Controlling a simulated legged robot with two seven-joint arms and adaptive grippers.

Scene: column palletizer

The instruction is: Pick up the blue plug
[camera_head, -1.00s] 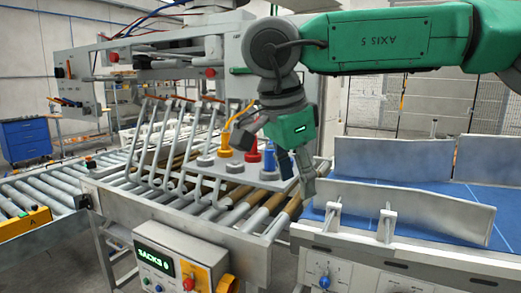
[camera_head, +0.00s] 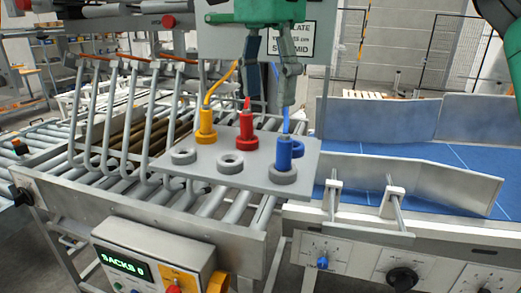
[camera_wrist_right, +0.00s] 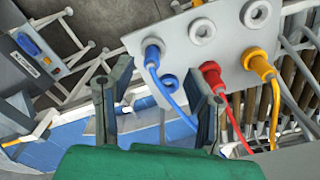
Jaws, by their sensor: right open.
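The blue plug (camera_head: 284,152) stands upright at the right end of the grey panel (camera_head: 255,178), with a blue cable rising from its top. A grey ring (camera_head: 283,174) is just in front of its foot; I cannot tell how the plug is seated. In the right wrist view the blue plug (camera_wrist_right: 152,52) is beyond the fingertips, left of centre. My right gripper (camera_head: 270,98) is open and empty, fingers pointing down, above and slightly left of the plug. In the wrist view the gripper (camera_wrist_right: 158,80) has its fingers wide apart. My left gripper is out of view.
A red plug (camera_head: 246,135) and a yellow plug (camera_head: 205,120) stand left of the blue one, with cables rising. Grey rings (camera_head: 230,163) lie along the panel's front. Bent metal bars (camera_head: 112,125) stand to the left. A blue conveyor (camera_head: 380,160) with metal guides is at right.

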